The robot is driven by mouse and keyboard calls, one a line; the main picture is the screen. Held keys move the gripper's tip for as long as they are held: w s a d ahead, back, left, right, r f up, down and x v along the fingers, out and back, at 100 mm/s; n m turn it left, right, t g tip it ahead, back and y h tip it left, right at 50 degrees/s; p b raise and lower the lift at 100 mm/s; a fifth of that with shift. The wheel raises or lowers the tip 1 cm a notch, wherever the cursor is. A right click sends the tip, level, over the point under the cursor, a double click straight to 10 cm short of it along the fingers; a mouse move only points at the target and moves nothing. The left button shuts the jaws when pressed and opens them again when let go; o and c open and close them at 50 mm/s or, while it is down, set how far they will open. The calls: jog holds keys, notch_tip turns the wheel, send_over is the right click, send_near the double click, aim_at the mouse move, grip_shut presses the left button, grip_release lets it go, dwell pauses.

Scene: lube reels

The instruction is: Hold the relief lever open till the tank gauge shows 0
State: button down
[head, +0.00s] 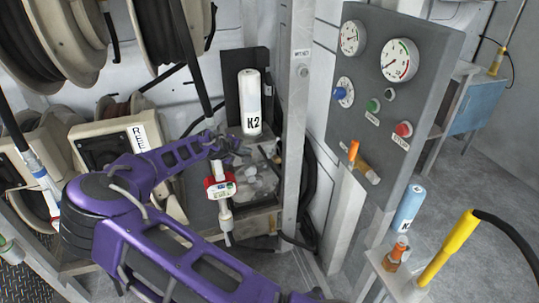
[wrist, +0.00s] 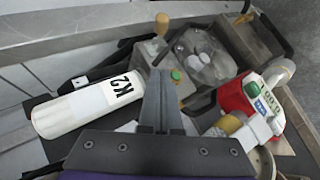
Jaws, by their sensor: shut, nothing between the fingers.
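My gripper (head: 228,148) is shut and empty at the end of my purple arm, below a white K2 cylinder (head: 250,102). An orange-handled lever (head: 354,152) is on the grey panel (head: 350,120), well right of my gripper. The panel carries a large dial (head: 399,60) and a smaller dial (head: 352,39). I cannot tell which is the tank gauge, and the numbers are unreadable.
A red-and-white meter (head: 220,186) hangs close to my gripper and also shows in the wrist view (wrist: 255,95). Clear bottles or bags (wrist: 203,55) lie nearby. A white post (head: 296,110) stands between my gripper and the panel. Hose reels (head: 70,40) fill the left.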

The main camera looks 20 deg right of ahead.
jog(key=shift+w, duration=0.1)
send_near(274, 157)
jog(key=w+d+f, duration=0.2)
jog(key=w+f, duration=0.2)
jog(key=shift+d+f+b, duration=0.15)
jog(key=shift+d+b, duration=0.2)
jog(key=shift+d, duration=0.2)
